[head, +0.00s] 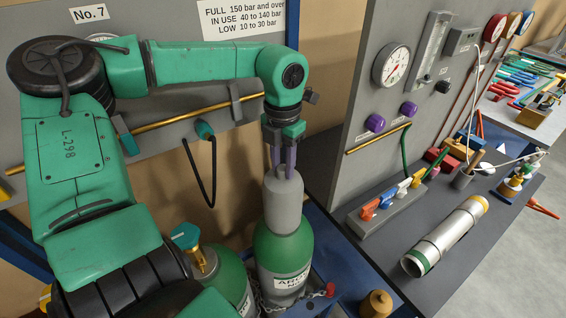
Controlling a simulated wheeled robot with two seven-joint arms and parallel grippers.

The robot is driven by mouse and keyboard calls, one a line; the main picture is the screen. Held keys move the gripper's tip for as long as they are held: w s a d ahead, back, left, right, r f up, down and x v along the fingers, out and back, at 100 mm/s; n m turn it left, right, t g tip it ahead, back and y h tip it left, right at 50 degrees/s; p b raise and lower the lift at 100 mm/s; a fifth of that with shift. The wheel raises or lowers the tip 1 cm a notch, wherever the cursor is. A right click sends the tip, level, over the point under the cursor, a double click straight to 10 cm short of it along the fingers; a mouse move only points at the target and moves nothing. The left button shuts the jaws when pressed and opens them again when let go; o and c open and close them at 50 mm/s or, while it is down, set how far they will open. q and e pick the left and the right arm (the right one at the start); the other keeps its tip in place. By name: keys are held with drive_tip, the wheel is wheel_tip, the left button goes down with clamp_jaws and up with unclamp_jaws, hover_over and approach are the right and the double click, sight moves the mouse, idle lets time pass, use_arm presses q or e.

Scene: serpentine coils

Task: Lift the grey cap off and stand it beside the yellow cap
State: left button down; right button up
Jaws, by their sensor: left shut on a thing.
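The grey cap (283,203) is upright over the top of a green cylinder (282,252) with a white label. No gap shows between the cap and the cylinder's shoulder. My left gripper (283,170) comes down from above, and its purple fingers are shut on the top of the grey cap. A small brownish-yellow rounded piece (377,303) stands at the bottom edge, right of the cylinder; I cannot tell whether it is the yellow cap. My right gripper is not in view.
A second green cylinder with a brass valve (201,258) stands close on the left, partly behind my arm. A chain with a red clip (328,290) hangs by the labelled cylinder. A dark bench (380,268) holds a silver tube (445,237) and a coloured valve block.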

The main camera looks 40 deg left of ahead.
use_arm(q)
drive_tip(key=shift+r, duration=0.1)
idle(0.7)
drive_tip(key=shift+w+r, duration=0.1)
drive_tip(key=shift+r, duration=0.05)
wheel_tip(320, 180, up, 18)
drive_tip(key=b, duration=0.2)
drive_tip(key=shift+f+b, duration=0.2)
drive_tip(key=shift+b, duration=0.1)
